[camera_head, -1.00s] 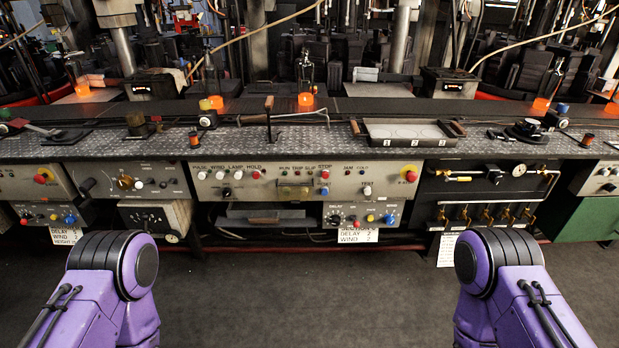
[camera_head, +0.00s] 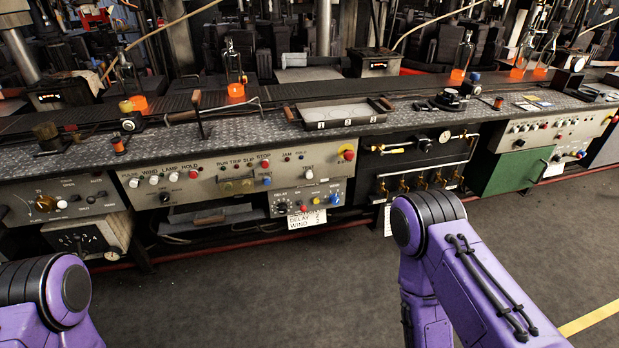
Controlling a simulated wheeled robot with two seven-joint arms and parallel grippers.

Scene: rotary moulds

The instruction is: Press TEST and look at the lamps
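The beige control panel (camera_head: 225,188) is on the front of the bench, left of the picture's middle. Its TEST knob (camera_head: 309,174) is white and sits under the TEST label, left of a red knob on a yellow plate (camera_head: 348,155). Small lamps labelled RUN, TRIP, SLIP and STOP (camera_head: 265,165) run along the panel's upper part, and the JAM and COLD lamps (camera_head: 293,158) are right of them. I cannot tell surely whether any is lit. Only purple upper parts of my two arms show at the bottom. Both grippers are out of view.
A smaller panel (camera_head: 306,203) with several coloured knobs hangs below. A tray marked 1, 2, 3 (camera_head: 386,104) and a lever (camera_head: 198,116) stand on the bench top. Glowing orange glass (camera_head: 236,91) stands on the belt behind. The grey floor (camera_head: 260,290) before the bench is clear.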

